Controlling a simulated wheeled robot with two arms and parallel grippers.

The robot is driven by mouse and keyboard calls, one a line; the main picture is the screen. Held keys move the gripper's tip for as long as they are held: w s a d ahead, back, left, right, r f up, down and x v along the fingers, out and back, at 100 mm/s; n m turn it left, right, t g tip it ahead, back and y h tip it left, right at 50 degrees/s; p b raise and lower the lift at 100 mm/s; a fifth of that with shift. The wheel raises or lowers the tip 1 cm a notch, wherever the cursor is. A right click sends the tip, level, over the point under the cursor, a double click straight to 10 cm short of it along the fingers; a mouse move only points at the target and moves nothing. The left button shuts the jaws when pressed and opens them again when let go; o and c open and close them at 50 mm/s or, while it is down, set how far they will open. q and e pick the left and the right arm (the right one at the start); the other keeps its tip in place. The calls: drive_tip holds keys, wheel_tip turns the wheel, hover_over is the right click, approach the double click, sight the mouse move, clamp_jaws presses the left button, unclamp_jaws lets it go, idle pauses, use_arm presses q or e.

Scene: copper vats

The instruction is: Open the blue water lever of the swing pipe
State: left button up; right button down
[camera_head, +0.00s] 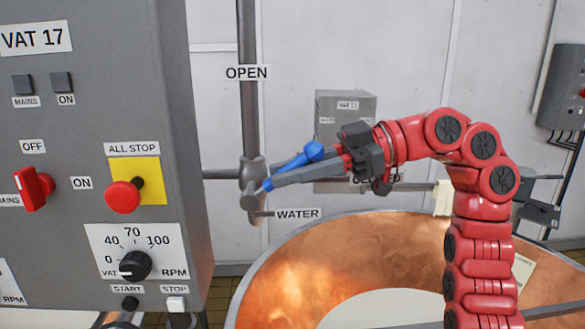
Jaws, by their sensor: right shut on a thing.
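The blue water lever (292,164) sits on the grey valve (252,178) of the swing pipe. It points to the right and slightly up from the valve, with a rounded blue end. My right gripper (326,159) is shut on the lever near its outer end, and its dark body hides part of what lies behind. The WATER label (297,214) is below the lever. Another label behind my right gripper is partly hidden. My left gripper is out of view.
The grey VAT 17 control panel (75,110), with a red ALL STOP button (123,196), stands close on the left. The open copper vat (290,272) lies below my right arm. A grey box (346,106) is on the wall behind.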

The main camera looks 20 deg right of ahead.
drive_tip(key=c, duration=0.8)
unclamp_jaws()
drive_tip(key=shift+d, duration=0.1)
drive_tip(key=shift+d+b, duration=0.35)
drive_tip(key=v, duration=1.1)
drive_tip(key=shift+s+r, duration=0.15)
drive_tip(key=shift+r, duration=0.05)
